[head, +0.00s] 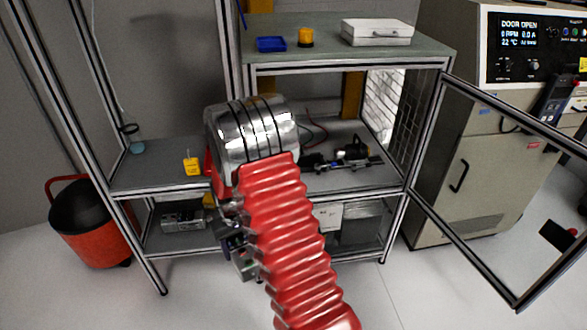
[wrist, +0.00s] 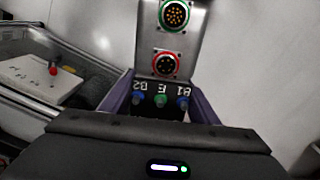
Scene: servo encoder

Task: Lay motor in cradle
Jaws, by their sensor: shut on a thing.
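My gripper (wrist: 160,97) shows in the wrist view, with its purple fingers on either side of the motor. The motor (wrist: 183,40) has a grey metal face with a green-ringed and a red-ringed round connector. Nearer my gripper is a dark terminal part with coloured posts marked B2, E and B1, upside down. A dark fixture on a rail (head: 342,163) lies on the middle shelf right of my arm. I cannot tell for certain whether it is the cradle.
A blue tray (head: 271,44), a yellow-orange item (head: 305,37) and a white case (head: 377,32) stand on the upper shelf. A framed door (head: 466,199) stands open at right, before a test cabinet (head: 465,165). A red bucket (head: 88,225) stands on the floor at left.

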